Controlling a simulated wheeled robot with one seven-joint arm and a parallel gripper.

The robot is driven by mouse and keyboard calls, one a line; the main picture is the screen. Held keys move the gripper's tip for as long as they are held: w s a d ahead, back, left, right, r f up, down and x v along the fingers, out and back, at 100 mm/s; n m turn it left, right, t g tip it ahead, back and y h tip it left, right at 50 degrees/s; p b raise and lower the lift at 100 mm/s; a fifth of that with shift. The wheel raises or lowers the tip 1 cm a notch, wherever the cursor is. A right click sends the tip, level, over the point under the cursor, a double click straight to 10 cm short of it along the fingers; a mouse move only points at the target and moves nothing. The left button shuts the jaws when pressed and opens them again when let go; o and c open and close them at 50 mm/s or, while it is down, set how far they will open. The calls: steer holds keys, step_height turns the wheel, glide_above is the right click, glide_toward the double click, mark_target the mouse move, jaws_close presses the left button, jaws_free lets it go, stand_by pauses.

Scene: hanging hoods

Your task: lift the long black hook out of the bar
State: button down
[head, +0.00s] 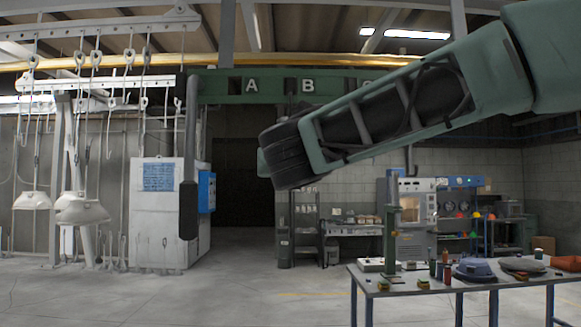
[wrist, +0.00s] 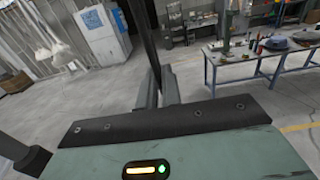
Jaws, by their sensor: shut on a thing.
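The long black hook shows in the wrist view as a dark upright shaft (wrist: 146,40) that runs out of the top of the picture. My gripper (wrist: 160,74) is shut on the lower part of this shaft. In the head view the green bar (head: 270,87) crosses the upper middle, with dark slots beside the letters A and B. A dark piece shows at and just below the slot by B, above my wrist. My wrist hides the gripper in this view. I cannot tell how the hook's top sits in the slot.
A long dark piece (head: 189,195) hangs near the bar's left end. White hoods (head: 80,208) hang from a rail at left. A white cabinet (head: 160,225) stands behind. A cluttered table (head: 480,280) is at lower right. The floor between is clear.

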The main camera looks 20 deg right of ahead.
steer(key=shift+r, duration=0.2)
steer(key=shift+r+p, duration=1)
steer(key=shift+r, duration=0.2)
steer(key=shift+s, duration=0.2)
steer(key=b+v, duration=0.1)
steer(key=v, duration=0.2)
steer(key=shift+a, duration=0.1)
stand_by(0.3)
steer(key=shift+s, duration=0.1)
steer(key=v, duration=1)
steer(key=shift+r+b, duration=0.2)
steer(key=shift+b, duration=0.15)
